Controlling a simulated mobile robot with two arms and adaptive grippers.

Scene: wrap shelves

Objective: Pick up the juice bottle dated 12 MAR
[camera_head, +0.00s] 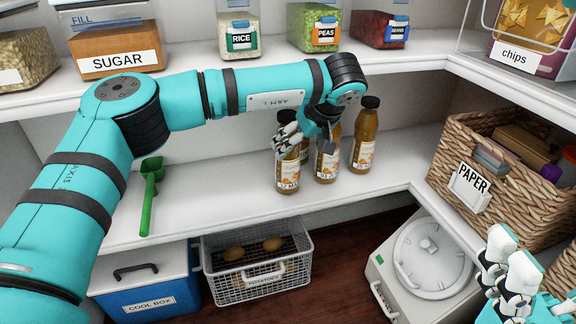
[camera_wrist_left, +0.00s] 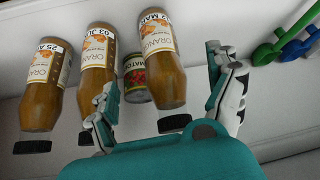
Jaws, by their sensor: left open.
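Three orange-brown juice bottles with dark caps stand in a row on the middle shelf. The left one in the head view, the 12 MAR bottle (camera_head: 288,175), also shows in the left wrist view (camera_wrist_left: 160,62), where its date is partly cut off. The middle bottle (camera_head: 327,168) reads like 03 JU in the wrist view (camera_wrist_left: 97,70). The third bottle (camera_head: 363,140) reads like 25 A there (camera_wrist_left: 42,90). My left gripper (camera_wrist_left: 166,105) is open, and the 12 MAR bottle appears between its fingers; contact is unclear. My right gripper (camera_head: 512,268) is at the lower right.
A tomato can (camera_wrist_left: 135,77) stands behind the bottles. A green scoop (camera_head: 150,190) lies on the shelf to the left. A wicker paper basket (camera_head: 455,150) stands at the right. The upper shelf edge (camera_head: 400,58) runs above the bottles.

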